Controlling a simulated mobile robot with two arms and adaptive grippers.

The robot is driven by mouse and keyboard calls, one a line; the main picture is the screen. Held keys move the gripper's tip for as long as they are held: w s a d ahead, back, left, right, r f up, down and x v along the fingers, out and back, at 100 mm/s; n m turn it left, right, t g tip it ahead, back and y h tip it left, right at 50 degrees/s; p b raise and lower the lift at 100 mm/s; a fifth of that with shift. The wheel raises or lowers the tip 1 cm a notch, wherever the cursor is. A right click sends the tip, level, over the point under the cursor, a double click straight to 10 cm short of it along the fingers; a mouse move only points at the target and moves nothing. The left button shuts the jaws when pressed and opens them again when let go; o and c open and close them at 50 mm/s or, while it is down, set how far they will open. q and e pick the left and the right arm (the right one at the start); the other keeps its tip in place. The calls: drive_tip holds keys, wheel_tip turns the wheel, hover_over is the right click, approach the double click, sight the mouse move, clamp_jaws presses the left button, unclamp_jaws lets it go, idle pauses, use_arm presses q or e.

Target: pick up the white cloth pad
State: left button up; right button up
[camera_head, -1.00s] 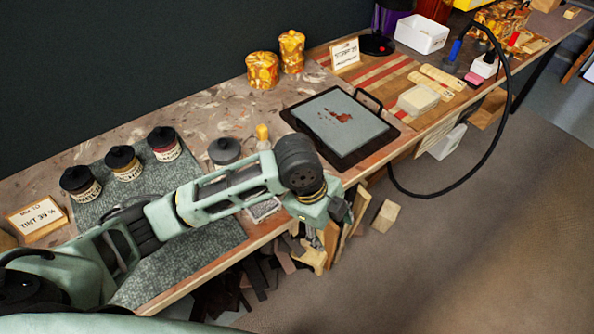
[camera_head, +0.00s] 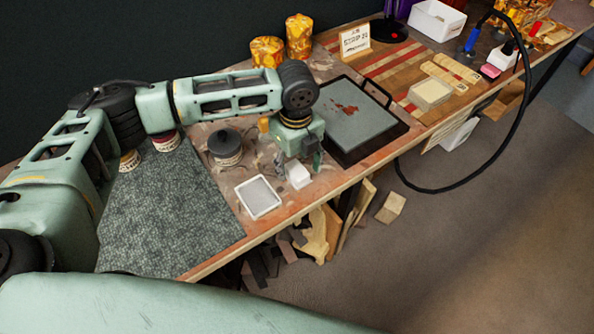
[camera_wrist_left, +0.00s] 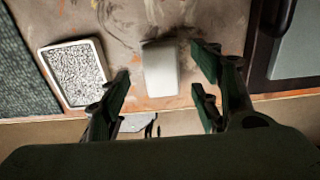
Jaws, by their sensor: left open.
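The white cloth pad (camera_head: 298,176) is a small white block-like piece on the stained bench top near its front edge. In the left wrist view the pad (camera_wrist_left: 160,70) lies between the open fingers, with gaps on both sides. My left gripper (camera_head: 298,166) points down above the pad and is open; its fingers also show in the left wrist view (camera_wrist_left: 160,84). I cannot tell the exact height of the fingertips over the pad. My right gripper is not in view.
A shallow white tray (camera_head: 258,197) with grey speckled contents lies left of the pad. A dark lidded jar (camera_head: 225,145) stands behind it. A black-framed grey slab (camera_head: 358,112) is to the right. A grey mat (camera_head: 165,215) covers the left bench. The front edge is close.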

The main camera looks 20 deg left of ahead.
use_arm(q)
drive_tip(key=shift+f, duration=1.3)
drive_tip(key=shift+s, duration=0.1)
drive_tip(key=c, duration=1.2)
drive_tip(key=shift+r, duration=0.5)
drive_tip(key=r, duration=0.3)
drive_tip(key=shift+s+d+r, duration=0.3)
drive_tip(key=shift+d, duration=0.05)
drive_tip(key=s+d+r, duration=0.2)
drive_tip(key=s, duration=0.1)
drive_tip(key=s+d+r, duration=0.2)
drive_tip(key=s+d+r+b, duration=0.1)
drive_tip(key=s+d+r, duration=0.1)
drive_tip(key=s, duration=0.1)
drive_tip(key=shift+s+d+r, duration=0.1)
drive_tip(key=shift+s+r, duration=0.15)
drive_tip(key=shift+s, duration=0.1)
